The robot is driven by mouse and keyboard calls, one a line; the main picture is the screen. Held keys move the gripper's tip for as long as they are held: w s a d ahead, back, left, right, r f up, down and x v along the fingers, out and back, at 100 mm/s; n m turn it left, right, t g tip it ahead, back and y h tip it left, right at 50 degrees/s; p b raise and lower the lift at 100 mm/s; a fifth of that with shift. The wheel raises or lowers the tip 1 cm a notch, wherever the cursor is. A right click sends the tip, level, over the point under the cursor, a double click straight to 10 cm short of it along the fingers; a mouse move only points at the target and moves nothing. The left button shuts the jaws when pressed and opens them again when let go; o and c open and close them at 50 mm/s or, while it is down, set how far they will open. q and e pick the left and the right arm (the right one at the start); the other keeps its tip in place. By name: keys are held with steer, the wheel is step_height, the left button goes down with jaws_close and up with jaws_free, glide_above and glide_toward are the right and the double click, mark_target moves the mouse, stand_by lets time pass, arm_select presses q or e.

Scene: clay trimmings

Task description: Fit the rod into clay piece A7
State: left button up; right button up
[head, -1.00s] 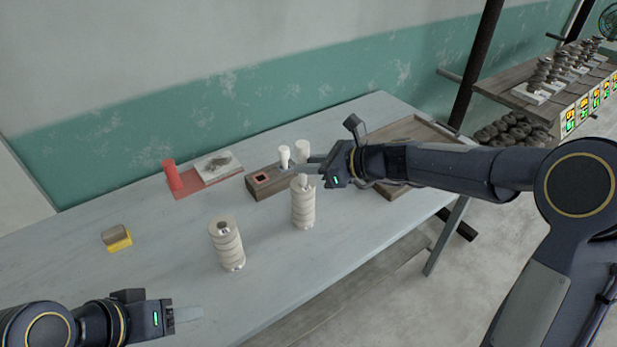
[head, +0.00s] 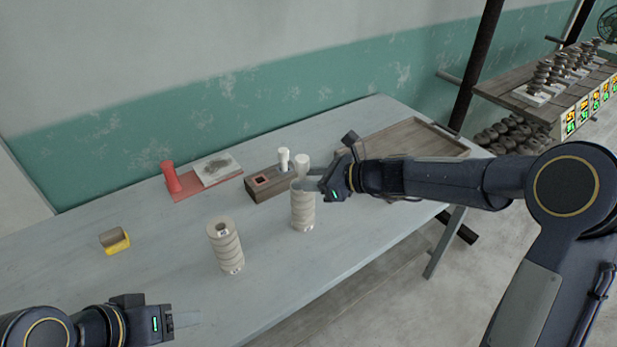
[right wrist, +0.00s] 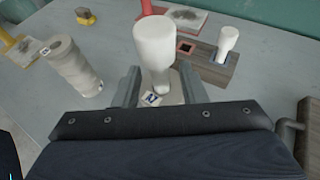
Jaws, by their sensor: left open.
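A white rod (head: 302,163), thick at the top and narrow below, stands upright over a banded clay cylinder (head: 303,212) right of the table's middle. My right gripper (head: 310,184) is at the cylinder's top, its fingers on either side of the rod. In the right wrist view the rod (right wrist: 154,45) tapers down to the clay top, beside a small label (right wrist: 151,99) I cannot read surely. The stem's lower end is hidden. A second clay cylinder (head: 226,250) with a top hole stands to the left. My left gripper (head: 188,319) is open and empty at front left.
A wooden block (head: 262,186) with a square socket holds another white rod (head: 284,157) just behind. A red stand (head: 172,178), a grey slab (head: 217,168) and a yellow-based sponge-like piece (head: 115,240) lie left. An empty wooden tray (head: 425,130) is behind my right arm.

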steer(key=shift+d+r, duration=0.15)
steer(key=shift+r, duration=0.1)
steer(key=v, duration=1.2)
steer(key=s+d+f+n+h, duration=0.1)
steer(key=s+d+n+h, duration=0.2)
steer(key=s+n, duration=0.4)
steer(key=s+d+f+n+h, duration=0.2)
steer(key=s+n, duration=0.5)
steer(key=s, duration=0.4)
steer(key=s+d+f+n+h, duration=0.1)
steer(key=s+d+n+h, duration=0.2)
steer(key=s+n, duration=0.4)
steer(key=s+d, duration=0.1)
steer(key=s, duration=0.1)
steer(key=shift+s+f+h, duration=0.25)
steer(key=shift+s+h, duration=0.05)
steer(key=shift+p, duration=0.35)
